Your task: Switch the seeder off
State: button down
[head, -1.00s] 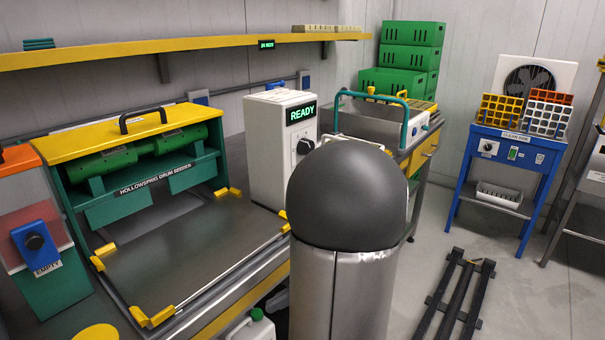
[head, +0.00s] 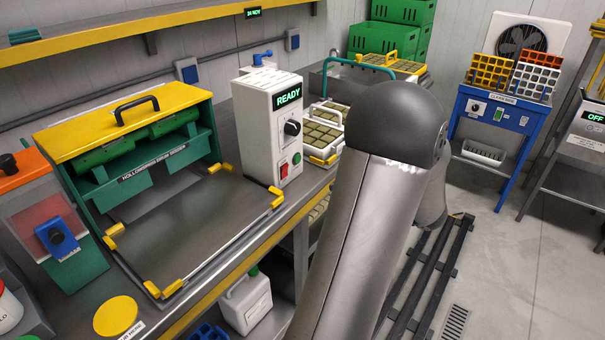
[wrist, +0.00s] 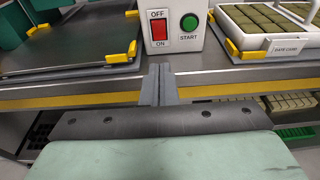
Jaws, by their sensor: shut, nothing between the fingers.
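The drum seeder (head: 135,150) is green with a yellow lid and stands on the bench at left in the head view. Its white control box (head: 262,125) has a lit READY display (head: 288,96), a black dial (head: 292,127), a red rocker switch (head: 284,170) and a green START button (head: 297,158). In the wrist view the red rocker (wrist: 159,29) sits between the OFF label above and the ON label below, left of the green button (wrist: 189,22). My gripper (wrist: 159,70) is shut and empty, below and apart from the rocker. The head view does not show my gripper.
A seeder tray bed with yellow corner clips (wrist: 122,54) lies left of the box. A white tray of plugs (wrist: 270,24) is close at right. The bench's yellow front edge (wrist: 225,89) runs below. A blue machine (head: 497,115) stands at back right.

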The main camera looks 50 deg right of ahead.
aim_at(286, 170)
jog(key=w, duration=0.4)
jog(key=w+f, duration=0.1)
jog(key=w, duration=0.4)
jog(key=w+p, duration=0.1)
jog(key=w, duration=0.3)
jog(key=shift+w+f, duration=0.2)
jog(key=shift+w, duration=0.2)
jog(key=shift+d, duration=0.1)
